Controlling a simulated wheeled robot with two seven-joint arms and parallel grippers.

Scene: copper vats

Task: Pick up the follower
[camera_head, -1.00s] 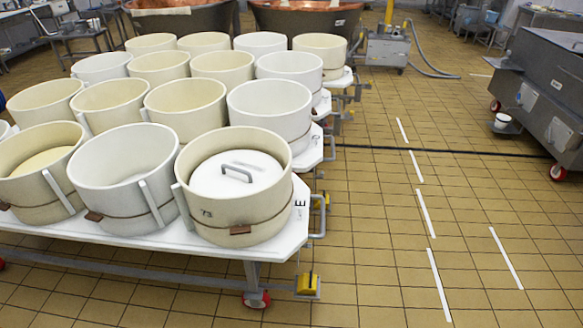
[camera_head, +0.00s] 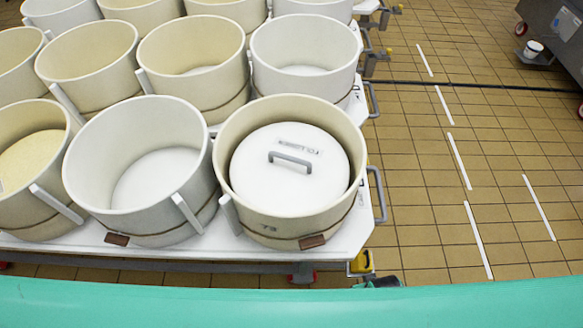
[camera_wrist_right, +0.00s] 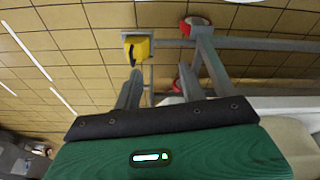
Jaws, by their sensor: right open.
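The follower (camera_head: 290,175) is a round white disc with a grey bar handle and small lettering on top. It lies inside the cream mould marked 73 (camera_head: 335,225), at the near right corner of the white table. The mould's wall stands around it and the disc's underside is hidden. My right gripper (camera_wrist_right: 159,70) shows in the right wrist view with its two dark fingers apart and nothing between them. It points toward the table's frame and the tiled floor, away from the follower. My left gripper is not in view.
Other round moulds (camera_head: 140,165) crowd the table (camera_head: 345,250) to the left and behind. A grey rail (camera_head: 379,195) sticks out at its right edge. A yellow caster part (camera_wrist_right: 137,48) sits below. The floor (camera_head: 425,200) to the right is mostly clear.

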